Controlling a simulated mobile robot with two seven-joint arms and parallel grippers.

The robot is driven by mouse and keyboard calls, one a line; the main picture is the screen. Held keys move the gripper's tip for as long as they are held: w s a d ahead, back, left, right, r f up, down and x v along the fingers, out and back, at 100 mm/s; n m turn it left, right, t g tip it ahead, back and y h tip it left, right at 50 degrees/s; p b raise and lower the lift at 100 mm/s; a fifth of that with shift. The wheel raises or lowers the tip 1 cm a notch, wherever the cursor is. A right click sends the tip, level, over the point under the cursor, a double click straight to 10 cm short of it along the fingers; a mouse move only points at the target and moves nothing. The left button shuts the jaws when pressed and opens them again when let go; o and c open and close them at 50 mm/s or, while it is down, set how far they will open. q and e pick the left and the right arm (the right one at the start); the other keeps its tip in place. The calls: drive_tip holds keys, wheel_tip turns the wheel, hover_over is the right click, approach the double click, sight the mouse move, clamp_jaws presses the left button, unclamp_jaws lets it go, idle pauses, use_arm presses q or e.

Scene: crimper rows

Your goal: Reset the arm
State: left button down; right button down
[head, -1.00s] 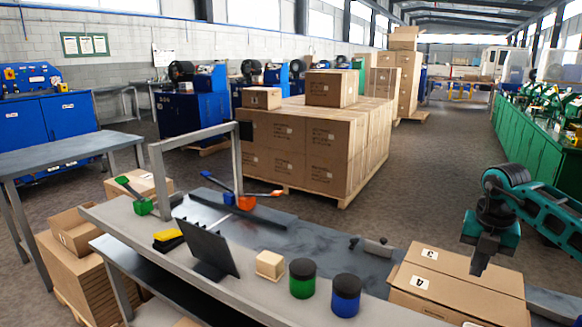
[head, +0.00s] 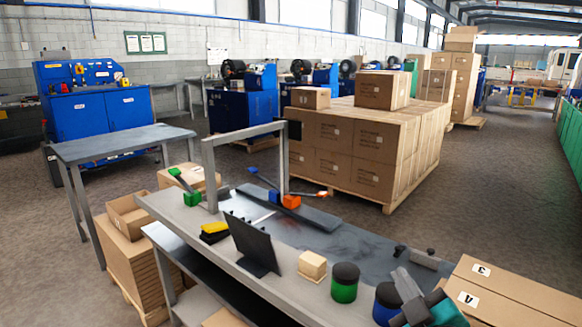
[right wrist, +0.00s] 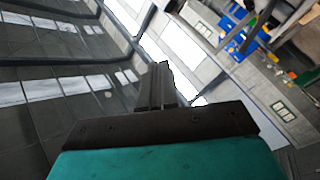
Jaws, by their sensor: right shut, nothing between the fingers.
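My right gripper (head: 405,283) shows at the bottom right of the head view. Its grey fingers point up and away, and its teal wrist is cut by the lower edge. It overlaps the blue-bodied, black-lidded jar (head: 386,303) in the picture; I cannot tell the gap between them. In the right wrist view the fingers (right wrist: 159,75) are together, with nothing between them. Behind them are the roof, windows and wall. My left gripper is not in view.
The workbench (head: 365,252) carries a green jar (head: 344,284), a pale block (head: 312,265), a dark upright panel (head: 252,243) and orange (head: 291,202) and green (head: 192,198) tools. Cartons (head: 505,290) lie right of the gripper.

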drive_tip(key=s+d+f+m+g+h, duration=0.4)
drive_tip(key=s+f+m+g, duration=0.25)
drive_tip(key=s+f, duration=0.4)
drive_tip(key=s+a+f+g+y, duration=0.1)
drive_tip(key=s+f+g, duration=0.15)
drive_tip(key=s, duration=0.25)
drive_tip(key=s+a+f+m+g+y, duration=0.1)
drive_tip(key=s+f+g, duration=0.15)
drive_tip(key=s, duration=0.25)
drive_tip(key=s+a+f+g, duration=0.1)
drive_tip(key=s+f+g, duration=0.1)
drive_tip(key=s+g, duration=0.3)
drive_tip(key=w+a+f+t+y+p, duration=0.2)
drive_tip(key=w+f+t+p, duration=0.1)
drive_tip(key=w+f+t, duration=0.2)
drive_tip(key=shift+w+a+f+t, duration=0.15)
drive_tip(key=shift+w+a+t, duration=0.15)
drive_tip(key=shift+w+t, duration=1.1)
drive_tip(key=shift+s+n+t, duration=0.25)
drive_tip(key=shift+s+t, duration=0.2)
